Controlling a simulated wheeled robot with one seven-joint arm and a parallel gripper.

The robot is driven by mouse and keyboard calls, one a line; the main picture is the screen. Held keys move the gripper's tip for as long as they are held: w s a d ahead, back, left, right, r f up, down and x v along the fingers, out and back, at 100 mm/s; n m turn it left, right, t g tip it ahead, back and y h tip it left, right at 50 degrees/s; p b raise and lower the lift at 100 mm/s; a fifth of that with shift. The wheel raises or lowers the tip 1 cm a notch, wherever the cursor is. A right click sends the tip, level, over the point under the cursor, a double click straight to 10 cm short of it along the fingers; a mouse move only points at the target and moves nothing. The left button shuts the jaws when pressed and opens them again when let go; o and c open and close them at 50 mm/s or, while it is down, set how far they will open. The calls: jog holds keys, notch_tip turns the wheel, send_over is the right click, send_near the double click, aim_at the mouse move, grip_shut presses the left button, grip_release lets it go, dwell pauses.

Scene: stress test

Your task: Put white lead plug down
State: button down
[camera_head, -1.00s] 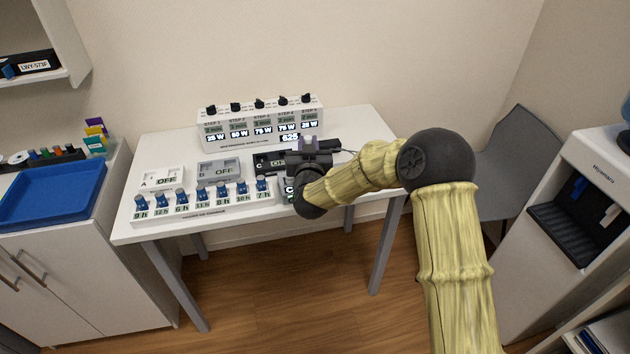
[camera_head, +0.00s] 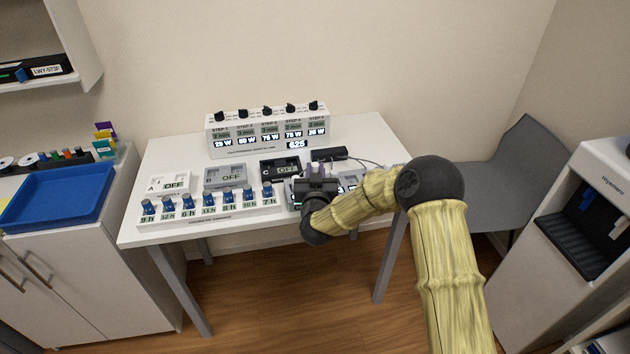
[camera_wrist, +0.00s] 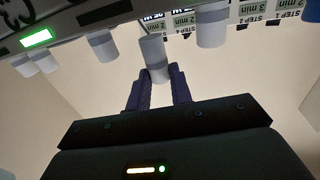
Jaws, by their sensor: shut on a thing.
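My gripper (camera_head: 315,182) is over the front right part of the white table (camera_head: 375,135), above a grey unit (camera_head: 293,206) that it partly hides. In the wrist view, my gripper (camera_wrist: 160,82) is shut on a pale plug (camera_wrist: 152,52), a short white-grey cylinder between the two dark fingers. Similar pale cylinders, such as one at the right (camera_wrist: 211,25) and one at the left (camera_wrist: 103,45), show along a panel with a lit green display (camera_wrist: 36,38). I cannot tell whether the held plug touches that panel. The plug is hidden in the head view.
A row of blue-topped pieces (camera_head: 208,203) stands left of my gripper. Units A (camera_head: 168,182), B (camera_head: 226,174) and C (camera_head: 280,168) read OFF. A black block (camera_head: 328,154) with a cable lies behind. A white console with knobs (camera_head: 265,130) stands at the back.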

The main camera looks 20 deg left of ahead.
jog(key=shift+f, duration=1.75)
jog(key=shift+f, duration=0.1)
jog(key=c, duration=1.3)
grip_release()
jog(key=shift+w, duration=0.1)
jog(key=shift+o, duration=0.2)
jog(key=shift+d, duration=0.1)
jog(key=v, duration=1.2)
jog(key=shift+b, duration=0.45)
